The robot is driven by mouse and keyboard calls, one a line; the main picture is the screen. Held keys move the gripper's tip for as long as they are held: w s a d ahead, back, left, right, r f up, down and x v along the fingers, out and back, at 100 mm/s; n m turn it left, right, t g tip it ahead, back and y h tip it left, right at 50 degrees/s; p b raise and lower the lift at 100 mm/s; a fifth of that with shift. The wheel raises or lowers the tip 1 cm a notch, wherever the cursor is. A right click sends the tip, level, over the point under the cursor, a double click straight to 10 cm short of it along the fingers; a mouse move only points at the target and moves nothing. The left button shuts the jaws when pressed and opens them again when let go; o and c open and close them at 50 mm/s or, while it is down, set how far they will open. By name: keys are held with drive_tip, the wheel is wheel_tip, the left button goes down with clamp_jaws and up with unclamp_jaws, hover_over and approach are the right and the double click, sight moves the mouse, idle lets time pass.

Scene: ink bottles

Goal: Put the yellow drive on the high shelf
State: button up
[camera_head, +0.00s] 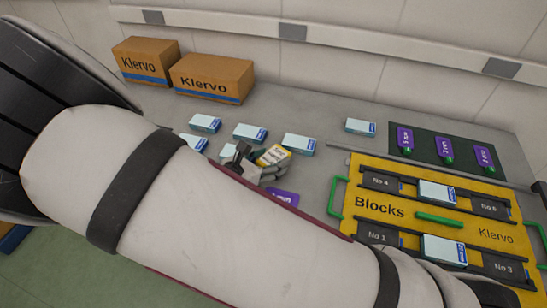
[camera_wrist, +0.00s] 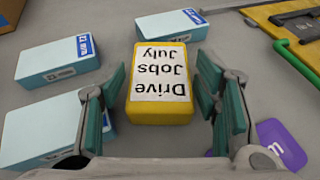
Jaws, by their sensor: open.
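The yellow drive (camera_wrist: 160,112) lies on the grey table with a white label reading "Drive Jobs July", upside down in the wrist view. In the head view the drive (camera_head: 273,156) is partly hidden by my gripper (camera_head: 256,166). My gripper (camera_wrist: 163,105) is open, with one finger on each side of the drive and a small gap showing beside each finger. No high shelf can be made out for certain; a white rail (camera_head: 330,39) runs along the back wall.
Several pale blue boxes (camera_head: 298,144) lie around the drive. A purple tag (camera_wrist: 281,143) lies close by my right finger. A yellow "Blocks" tray (camera_head: 379,206) with green handles stands right. Two Klervo cartons (camera_head: 212,77) stand at the back left.

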drive_tip(key=shift+w+d+f, duration=0.15)
drive_tip(key=shift+d, duration=0.05)
drive_tip(key=c, duration=1)
